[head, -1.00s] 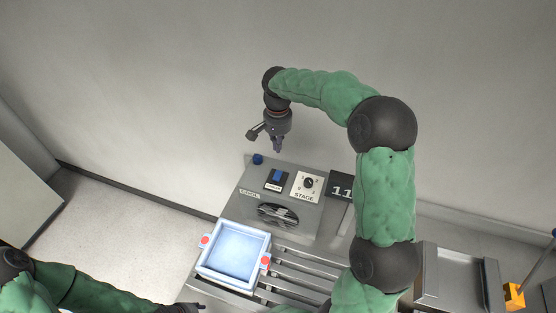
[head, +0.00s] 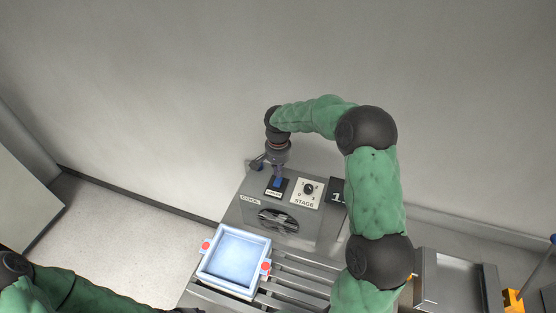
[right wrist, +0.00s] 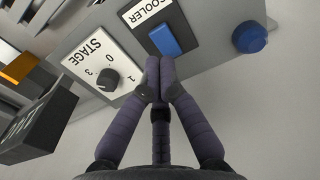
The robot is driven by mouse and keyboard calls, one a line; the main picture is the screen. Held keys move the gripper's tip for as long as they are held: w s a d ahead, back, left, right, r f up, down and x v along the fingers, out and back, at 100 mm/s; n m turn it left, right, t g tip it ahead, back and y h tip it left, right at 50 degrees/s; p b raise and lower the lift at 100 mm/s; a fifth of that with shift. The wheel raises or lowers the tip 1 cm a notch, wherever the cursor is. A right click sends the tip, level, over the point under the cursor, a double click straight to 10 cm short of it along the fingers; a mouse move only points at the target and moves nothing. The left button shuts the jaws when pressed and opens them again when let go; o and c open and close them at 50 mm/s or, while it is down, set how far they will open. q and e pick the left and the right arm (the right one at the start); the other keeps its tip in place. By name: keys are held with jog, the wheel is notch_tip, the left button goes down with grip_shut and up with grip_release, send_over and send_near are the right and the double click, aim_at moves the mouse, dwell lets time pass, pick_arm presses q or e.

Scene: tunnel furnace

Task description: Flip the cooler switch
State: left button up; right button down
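The cooler switch (right wrist: 165,40) is a blue rocker on a black plate marked COOLER, on top of a grey machine housing. In the head view the switch (head: 278,183) lies just below my right gripper (head: 278,174). In the right wrist view my right gripper (right wrist: 160,62) has its fingers together with nothing between them. Its tips are at the near edge of the blue rocker; I cannot tell whether they touch it. My left gripper (head: 180,310) is only partly in view at the bottom edge of the head view.
A STAGE dial (right wrist: 107,79) sits beside the switch, and a round blue button (right wrist: 250,38) on its other side. A black display (head: 338,190) stands right of the dial. A pale blue tray (head: 233,260) with red-dotted handles rests on the rollers in front.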

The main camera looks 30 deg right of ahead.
aim_at(278, 184)
jog(key=shift+f+p, duration=0.4)
jog(key=shift+f, duration=1.9)
pick_arm(q)
jog(key=shift+r, duration=0.5)
